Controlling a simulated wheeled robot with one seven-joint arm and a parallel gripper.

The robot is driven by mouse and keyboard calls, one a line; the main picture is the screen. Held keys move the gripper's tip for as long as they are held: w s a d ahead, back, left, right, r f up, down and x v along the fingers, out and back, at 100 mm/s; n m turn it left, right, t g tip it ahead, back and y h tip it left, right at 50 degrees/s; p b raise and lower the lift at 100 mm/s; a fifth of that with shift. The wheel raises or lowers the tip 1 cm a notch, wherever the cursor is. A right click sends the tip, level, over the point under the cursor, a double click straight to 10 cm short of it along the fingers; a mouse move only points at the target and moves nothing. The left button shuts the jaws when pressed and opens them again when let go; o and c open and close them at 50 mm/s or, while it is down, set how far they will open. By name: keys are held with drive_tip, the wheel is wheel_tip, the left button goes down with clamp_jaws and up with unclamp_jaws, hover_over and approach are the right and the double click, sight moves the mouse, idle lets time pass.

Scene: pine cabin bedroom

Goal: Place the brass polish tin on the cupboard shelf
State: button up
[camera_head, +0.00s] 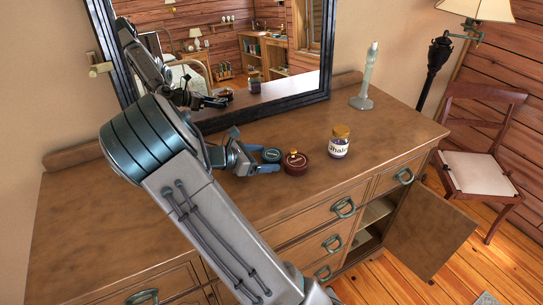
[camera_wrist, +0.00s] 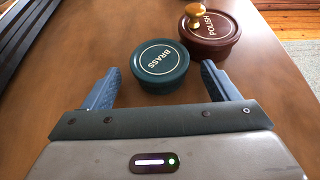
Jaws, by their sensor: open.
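A round teal tin with a lid marked "BRASS" (camera_wrist: 160,62) stands on the dresser top, just ahead of and between the fingertips of my gripper (camera_wrist: 160,80). In the head view the teal tin (camera_head: 271,155) is by my gripper (camera_head: 262,159). My gripper is open, low over the top, with nothing held. A dark red tin marked "POLISH" (camera_wrist: 210,32), with a gold knob, stands close beside the teal tin, to the right; it also shows in the head view (camera_head: 296,168). The open cupboard shelf (camera_head: 374,213) is at the dresser's right front, partly visible.
A gold-lidded labelled jar (camera_head: 339,148) stands right of the tins, and a pale candlestick (camera_head: 363,95) farther back. A black-framed mirror (camera_head: 230,55) rises behind. The cupboard door (camera_head: 428,232) swings out over the floor. A chair (camera_head: 482,165) stands at the right.

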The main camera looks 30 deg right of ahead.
drive_tip(key=shift+d+f, duration=0.25)
drive_tip(key=shift+d, duration=0.3)
drive_tip(key=c, duration=1.2)
drive_tip(key=shift+c, duration=0.3)
drive_tip(key=shift+r, duration=0.2)
